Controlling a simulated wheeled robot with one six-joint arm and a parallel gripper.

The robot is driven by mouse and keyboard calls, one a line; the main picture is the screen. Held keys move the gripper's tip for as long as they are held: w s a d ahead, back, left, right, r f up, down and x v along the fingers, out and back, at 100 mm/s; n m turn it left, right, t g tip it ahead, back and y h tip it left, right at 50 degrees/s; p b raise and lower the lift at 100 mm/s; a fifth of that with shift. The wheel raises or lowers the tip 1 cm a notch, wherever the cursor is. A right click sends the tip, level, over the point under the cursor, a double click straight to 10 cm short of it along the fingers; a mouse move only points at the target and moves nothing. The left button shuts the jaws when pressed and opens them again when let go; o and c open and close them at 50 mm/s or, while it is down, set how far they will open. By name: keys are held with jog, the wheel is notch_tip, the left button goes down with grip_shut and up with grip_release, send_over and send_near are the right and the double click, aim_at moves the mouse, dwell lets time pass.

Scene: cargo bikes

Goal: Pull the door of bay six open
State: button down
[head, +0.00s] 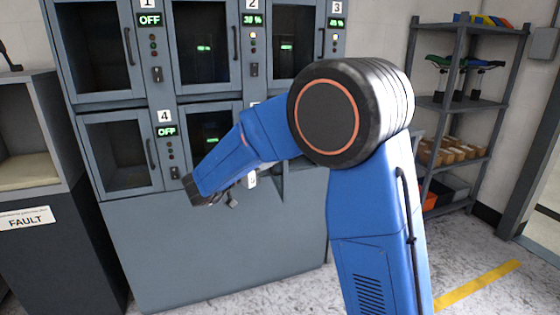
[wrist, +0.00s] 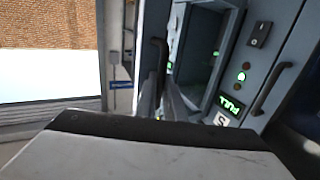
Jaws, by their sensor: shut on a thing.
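In the head view the locker cabinet (head: 220,235) stands ahead, and my blue arm crosses in front of its lower right part. Bay six is hidden there behind the arm. In the wrist view the picture is roughly upside down. My gripper (wrist: 164,98) is closed around the dark bar handle (wrist: 160,52) of the bay six door (wrist: 177,45). That door shows at a steep angle, left of the strip with the label five; how far it stands from its frame is hard to tell. In the head view the jaws are too small to make out.
Bay five's handle (wrist: 270,88) and a green FULL display (wrist: 231,105) are close by in the wrist view. A shelf rack (head: 440,103) stands at right, and a dark cabinet with a FAULT sign (head: 25,218) at left. Floor is clear in front.

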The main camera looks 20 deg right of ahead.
jog(key=shift+w+a, duration=0.35)
jog(key=shift+a, duration=0.35)
jog(key=c, duration=1.8)
grip_release()
jog(key=shift+w+d+f, duration=0.1)
jog(key=shift+c, duration=0.2)
jog(key=shift+s, duration=0.2)
jog(key=v, duration=1.7)
